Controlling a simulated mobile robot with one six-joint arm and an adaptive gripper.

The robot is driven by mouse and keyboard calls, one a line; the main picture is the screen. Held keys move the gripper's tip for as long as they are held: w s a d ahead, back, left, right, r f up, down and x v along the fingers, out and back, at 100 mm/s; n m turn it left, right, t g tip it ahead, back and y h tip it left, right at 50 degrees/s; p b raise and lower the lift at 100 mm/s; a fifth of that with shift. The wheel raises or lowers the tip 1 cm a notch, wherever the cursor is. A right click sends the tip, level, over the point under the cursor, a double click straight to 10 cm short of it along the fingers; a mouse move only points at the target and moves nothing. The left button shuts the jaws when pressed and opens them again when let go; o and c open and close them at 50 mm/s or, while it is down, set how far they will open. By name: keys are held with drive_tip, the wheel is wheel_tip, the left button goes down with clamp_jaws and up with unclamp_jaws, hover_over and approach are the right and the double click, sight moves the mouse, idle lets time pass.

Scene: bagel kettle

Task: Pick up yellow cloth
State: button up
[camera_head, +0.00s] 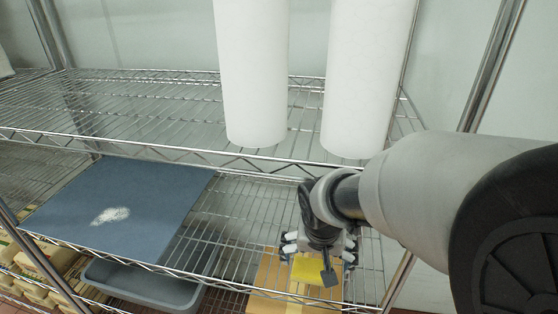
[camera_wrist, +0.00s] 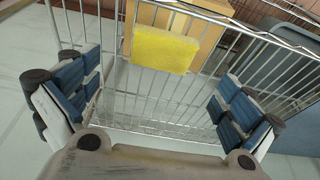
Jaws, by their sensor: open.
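The yellow cloth (camera_wrist: 163,49) lies on the wire shelf in the wrist view, a small flat rectangle between my two fingers and ahead of them. In the head view the yellow cloth (camera_head: 312,272) shows at the lower right, partly hidden behind my gripper (camera_head: 320,245). My gripper also shows in the wrist view (camera_wrist: 150,100), with its blue-padded fingers spread wide and nothing between them. The fingers are apart from the cloth.
Two white rolls (camera_head: 252,75) stand on the upper wire shelf (camera_head: 150,100). A blue-grey board (camera_head: 150,205) lies on the lower shelf at left. Below are a grey bin (camera_head: 150,285) and a cardboard box (camera_head: 268,275). A metal post (camera_head: 490,65) stands at right.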

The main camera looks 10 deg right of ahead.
sight(312, 268)
drive_tip(key=shift+w+a+f, duration=0.15)
drive_tip(key=shift+w+f, duration=0.45)
drive_tip(key=shift+f, duration=0.3)
drive_tip(key=b+x, duration=0.2)
drive_tip(key=x, duration=0.5)
drive_tip(key=shift+w+f, duration=0.25)
drive_tip(key=c, duration=0.9)
drive_tip(key=shift+r, duration=0.1)
drive_tip(key=shift+c, duration=0.2)
